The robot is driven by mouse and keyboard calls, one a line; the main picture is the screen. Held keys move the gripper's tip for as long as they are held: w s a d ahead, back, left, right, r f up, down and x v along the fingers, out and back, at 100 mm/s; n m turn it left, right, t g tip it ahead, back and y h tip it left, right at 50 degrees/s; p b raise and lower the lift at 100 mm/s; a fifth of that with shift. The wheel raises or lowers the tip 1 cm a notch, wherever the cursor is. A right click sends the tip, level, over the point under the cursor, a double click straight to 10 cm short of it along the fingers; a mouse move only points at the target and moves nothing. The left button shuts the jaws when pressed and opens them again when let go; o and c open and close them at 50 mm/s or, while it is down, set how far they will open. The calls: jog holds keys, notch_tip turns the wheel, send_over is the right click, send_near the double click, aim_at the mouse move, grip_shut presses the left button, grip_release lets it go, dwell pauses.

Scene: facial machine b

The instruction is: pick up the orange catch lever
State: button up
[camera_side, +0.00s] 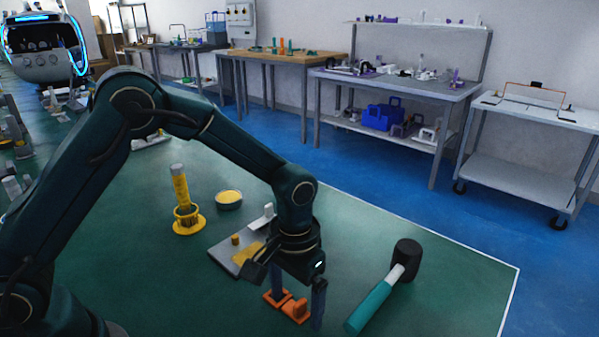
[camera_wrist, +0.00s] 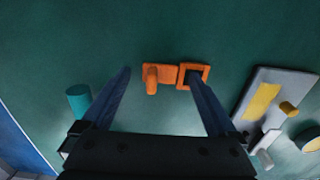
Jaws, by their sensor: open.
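The orange catch lever (camera_side: 295,309) lies on the green mat below my gripper (camera_side: 297,304). In the wrist view it shows as a small block with a raised rounded part (camera_wrist: 152,80) and, close to its right, a square orange frame (camera_wrist: 181,78). I cannot tell whether block and frame are one piece. My gripper (camera_wrist: 157,74) is open and empty, pointing down. The block lies between the two fingertips in the wrist view. The right fingertip overlaps the square frame; whether it touches is unclear.
A grey plate (camera_side: 222,257) with yellow parts lies left of my gripper. A mallet (camera_side: 371,307) with teal handle lies right. A yellow stand (camera_side: 183,200) and a round yellow-filled dish (camera_side: 229,198) stand farther back.

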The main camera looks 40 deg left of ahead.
jog(key=c, duration=1.3)
jog(key=shift+o, duration=0.2)
jog(key=shift+r, duration=0.4)
jog(key=r, duration=0.3)
jog(key=shift+a+r, duration=0.35)
jog(key=shift+r, duration=0.05)
jog(key=s+a+r, duration=0.1)
jog(key=a+r, duration=0.5)
jog(key=a, duration=0.5)
jog(key=shift+s+r, duration=0.2)
jog(key=shift+s, duration=0.1)
